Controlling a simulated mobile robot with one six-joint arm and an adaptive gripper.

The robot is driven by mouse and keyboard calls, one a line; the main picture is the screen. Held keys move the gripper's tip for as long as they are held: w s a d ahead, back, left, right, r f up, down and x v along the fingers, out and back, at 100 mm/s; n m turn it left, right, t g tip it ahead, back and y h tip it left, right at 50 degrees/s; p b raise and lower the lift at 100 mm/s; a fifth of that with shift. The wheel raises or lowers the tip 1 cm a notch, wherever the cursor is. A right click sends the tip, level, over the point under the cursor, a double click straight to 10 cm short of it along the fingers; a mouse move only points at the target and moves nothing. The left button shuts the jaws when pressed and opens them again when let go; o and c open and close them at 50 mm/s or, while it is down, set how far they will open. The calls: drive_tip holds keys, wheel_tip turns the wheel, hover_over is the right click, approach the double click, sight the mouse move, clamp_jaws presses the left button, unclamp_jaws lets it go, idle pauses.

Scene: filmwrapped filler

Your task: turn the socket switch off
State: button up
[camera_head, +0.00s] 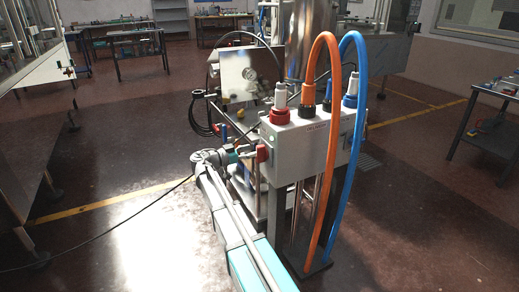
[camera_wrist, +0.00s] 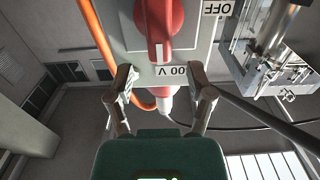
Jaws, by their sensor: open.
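The red socket switch (camera_head: 262,152) is on the left end face of the grey socket box (camera_head: 315,143). In the wrist view the red switch handle (camera_wrist: 158,28) fills the top middle, with its white mark toward a label reading "00 V" (camera_wrist: 172,71). An "OFF" label (camera_wrist: 217,7) is to the right of the handle. My gripper (camera_wrist: 161,72) is open, its fingers spread left and right just below the handle in the picture, with nothing between them but the labelled face behind. In the head view my gripper (camera_head: 246,154) is close to the switch; contact cannot be told.
Several plugs stand on top of the box, including a red one (camera_head: 279,115). An orange hose (camera_head: 334,160) and a blue hose (camera_head: 358,130) loop down its right side. A metal machine (camera_head: 240,75) stands behind. Open floor (camera_head: 110,225) is at left.

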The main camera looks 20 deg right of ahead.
sight(260, 146)
drive_tip(key=shift+w+d, duration=0.1)
drive_tip(key=shift+d, duration=2.2)
clamp_jaws()
